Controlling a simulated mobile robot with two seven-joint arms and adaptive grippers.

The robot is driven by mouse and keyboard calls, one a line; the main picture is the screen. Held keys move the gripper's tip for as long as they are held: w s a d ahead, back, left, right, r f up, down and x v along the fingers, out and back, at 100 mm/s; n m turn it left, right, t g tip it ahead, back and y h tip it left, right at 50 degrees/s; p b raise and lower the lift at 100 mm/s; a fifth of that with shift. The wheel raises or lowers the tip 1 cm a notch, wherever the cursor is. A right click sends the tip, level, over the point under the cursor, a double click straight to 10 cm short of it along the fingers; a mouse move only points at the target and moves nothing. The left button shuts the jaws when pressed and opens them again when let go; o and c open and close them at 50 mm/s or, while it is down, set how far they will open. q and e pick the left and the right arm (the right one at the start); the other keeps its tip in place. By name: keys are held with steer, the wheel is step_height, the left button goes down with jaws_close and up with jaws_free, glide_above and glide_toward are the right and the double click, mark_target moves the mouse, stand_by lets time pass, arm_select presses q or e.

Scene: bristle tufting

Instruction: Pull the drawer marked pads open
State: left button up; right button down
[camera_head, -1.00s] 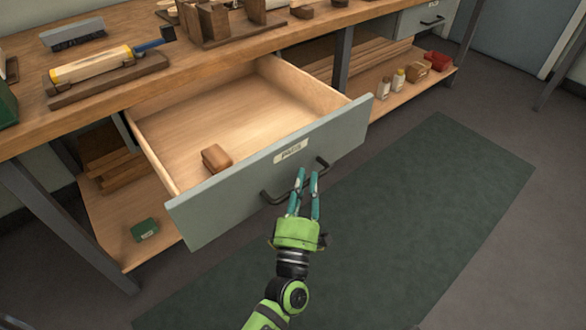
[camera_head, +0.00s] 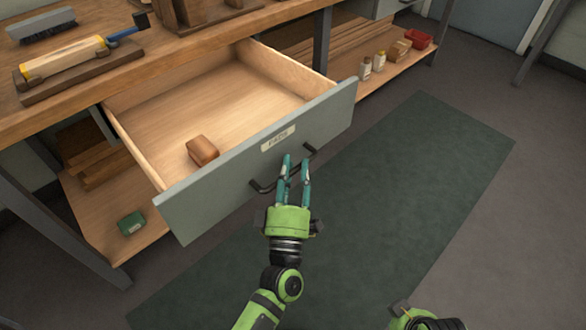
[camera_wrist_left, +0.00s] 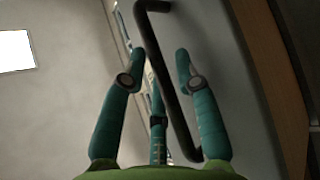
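The grey-fronted drawer (camera_head: 225,185) under the bench stands well open. Its small label (camera_head: 278,138) appears to read PADS. A reddish-brown block (camera_head: 202,151) lies inside. My left gripper (camera_head: 293,168) is at the dark bar handle (camera_head: 262,187) on the drawer front. In the left wrist view the handle (camera_wrist_left: 168,85) runs between the fingers (camera_wrist_left: 160,68), with gaps visible on both sides, so the gripper looks open around it. A green and black part of my right arm (camera_head: 428,319) shows at the bottom edge; its fingers cannot be made out.
The wooden bench top (camera_head: 100,92) carries a brush (camera_head: 42,24) and a yellow-and-blue tool on a board. The lower shelf (camera_head: 120,190) holds a green box (camera_head: 131,222), small bottles and a red bin (camera_head: 418,39). The floor mat (camera_head: 400,190) before the drawer is clear.

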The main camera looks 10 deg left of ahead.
arm_select(q)
steer(key=v, duration=1.2)
